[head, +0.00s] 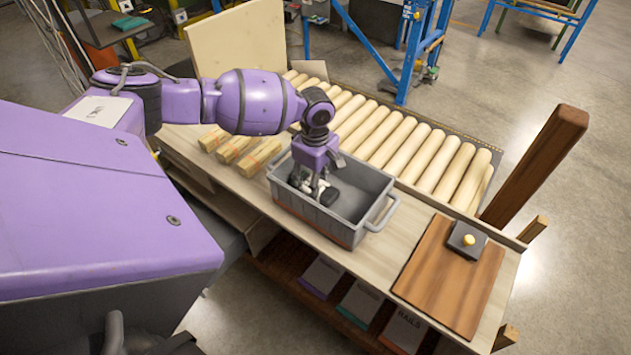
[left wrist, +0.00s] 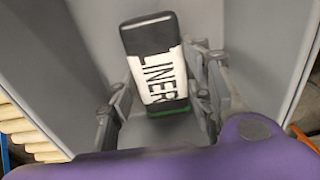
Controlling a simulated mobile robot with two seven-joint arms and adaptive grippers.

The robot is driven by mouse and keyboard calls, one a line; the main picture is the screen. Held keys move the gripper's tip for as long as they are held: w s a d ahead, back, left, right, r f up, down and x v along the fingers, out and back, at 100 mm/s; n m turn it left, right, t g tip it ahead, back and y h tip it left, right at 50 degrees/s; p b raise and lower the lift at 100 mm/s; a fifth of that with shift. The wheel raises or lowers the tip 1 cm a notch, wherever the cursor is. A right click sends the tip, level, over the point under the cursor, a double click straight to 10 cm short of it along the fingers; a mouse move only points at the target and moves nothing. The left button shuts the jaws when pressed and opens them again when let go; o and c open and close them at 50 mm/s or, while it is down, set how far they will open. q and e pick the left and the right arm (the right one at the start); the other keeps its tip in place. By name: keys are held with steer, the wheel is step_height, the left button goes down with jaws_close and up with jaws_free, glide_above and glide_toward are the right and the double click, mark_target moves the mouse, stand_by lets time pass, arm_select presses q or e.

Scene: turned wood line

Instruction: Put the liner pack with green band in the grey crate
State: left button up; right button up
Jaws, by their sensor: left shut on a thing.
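The liner pack (left wrist: 150,40) is black with a white label reading LINER and a green band (left wrist: 176,110) at its lower end in the left wrist view. My left gripper (left wrist: 160,98) is shut on it, one finger on each side. In the head view my left gripper (head: 318,190) reaches down inside the grey crate (head: 350,228), and the pack (head: 329,196) shows dark and white between the crate walls, partly hidden by the fingers. I cannot tell whether the pack touches the crate floor. My right gripper is not in view.
The crate stands on a pale wooden bench (head: 392,246). Several wooden blocks (head: 235,150) lie left of it, and a roller conveyor (head: 400,140) runs behind. A brown board (head: 450,280) carries a dark box with a yellow knob (head: 467,240). A dark wooden post (head: 535,165) rises at the right.

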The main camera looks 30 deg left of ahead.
arm_select(q)
steer(key=o, duration=1.2)
steer(key=shift+f, duration=0.1)
step_height(320, 180, up, 12)
steer(key=shift+r+p, duration=0.15)
steer(key=shift+p, duration=0.15)
